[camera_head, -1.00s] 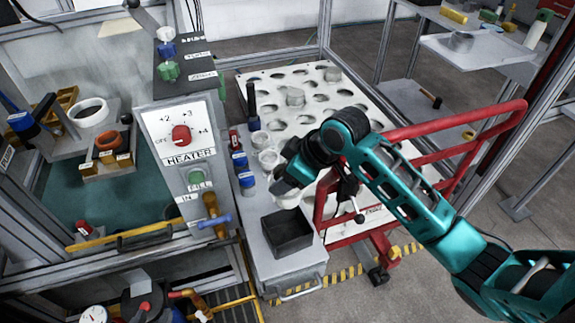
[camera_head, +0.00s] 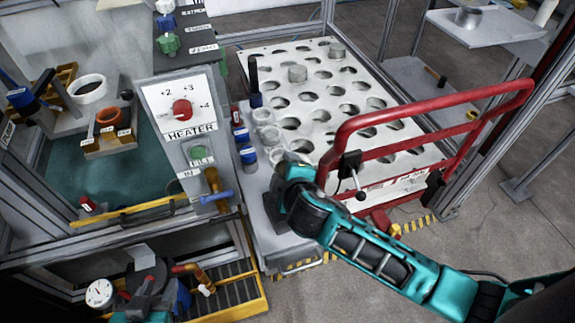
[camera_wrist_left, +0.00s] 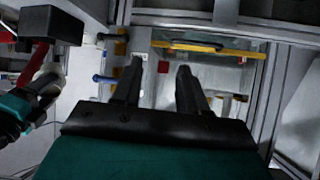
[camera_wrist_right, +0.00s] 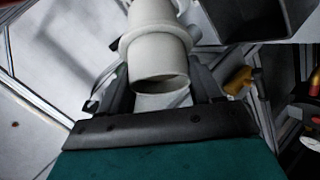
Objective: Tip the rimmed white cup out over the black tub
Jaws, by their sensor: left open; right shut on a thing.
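The rimmed white cup (camera_wrist_right: 158,52) is between the fingers of my right gripper (camera_wrist_right: 160,85) in the right wrist view. Its raised collar and an oval opening facing the camera show; its contents cannot be made out. The black tub (camera_wrist_right: 262,20) is at the upper right of that view, apart from the cup in the picture. In the head view my right arm reaches in from the right and hides the cup and most or all of the tub. My left gripper (camera_wrist_left: 159,70) is open and empty in the left wrist view, its fingers toward a yellow rail (camera_wrist_left: 210,50).
The white perforated table (camera_head: 320,90) and red railing (camera_head: 400,120) lie beyond my right arm. Small white cups (camera_head: 265,117) and blue-capped bottles (camera_head: 248,155) stand beside the heater panel (camera_head: 182,108). A gauge (camera_head: 100,293) and valves are at the lower left.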

